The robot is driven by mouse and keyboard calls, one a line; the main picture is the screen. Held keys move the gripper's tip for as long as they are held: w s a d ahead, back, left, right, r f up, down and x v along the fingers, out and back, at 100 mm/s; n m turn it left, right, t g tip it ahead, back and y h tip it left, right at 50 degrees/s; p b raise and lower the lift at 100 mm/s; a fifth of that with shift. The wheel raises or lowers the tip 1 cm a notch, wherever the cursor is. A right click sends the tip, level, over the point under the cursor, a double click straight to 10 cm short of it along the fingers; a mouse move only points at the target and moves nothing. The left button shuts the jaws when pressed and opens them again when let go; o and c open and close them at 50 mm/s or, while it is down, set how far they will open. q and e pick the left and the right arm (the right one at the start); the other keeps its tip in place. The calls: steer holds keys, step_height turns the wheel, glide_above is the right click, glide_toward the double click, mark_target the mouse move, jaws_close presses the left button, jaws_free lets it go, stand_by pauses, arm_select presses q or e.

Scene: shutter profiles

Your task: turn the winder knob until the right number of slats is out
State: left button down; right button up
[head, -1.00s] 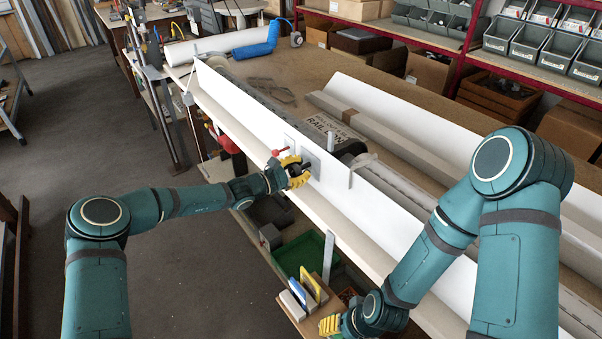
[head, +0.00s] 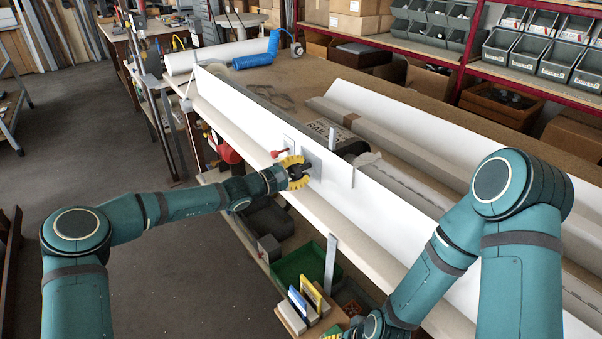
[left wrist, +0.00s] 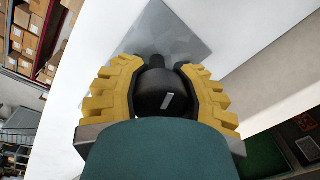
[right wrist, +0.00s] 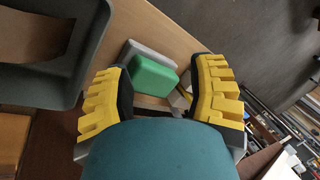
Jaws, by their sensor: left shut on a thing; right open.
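The winder knob (left wrist: 168,93) is black with a small white mark, on a grey plate (left wrist: 168,32) fixed to the long white board (head: 232,112). My left gripper (head: 303,172) is at this plate, with its yellow fingers either side of the knob and shut on it, as the left wrist view shows. The white mark is tilted a little from upright in that view. A dark roll (head: 343,138) with a printed label lies behind the board. I cannot count any slats. My right gripper (right wrist: 163,72) is open and low, over a small shelf with a green block (right wrist: 152,76).
A red-handled part (head: 280,153) sits on the board just left of the plate. A green bin (head: 300,266) and small upright boxes (head: 308,297) stand below the front edge. Long profiles (head: 390,140) lie on the bench. Shelves with grey bins (head: 510,55) stand behind.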

arm_select(q)
steer(key=shift+a+f, duration=0.2)
steer(key=shift+f, duration=0.1)
steer(key=shift+c, duration=2.3)
jaws_free()
steer(key=shift+s+a+r, duration=0.1)
steer(key=shift+a+r, duration=0.05)
steer(key=shift+r, duration=0.1)
steer(key=v, duration=1.1)
steer(key=shift+s+a, duration=0.25)
steer(key=shift+a, duration=0.05)
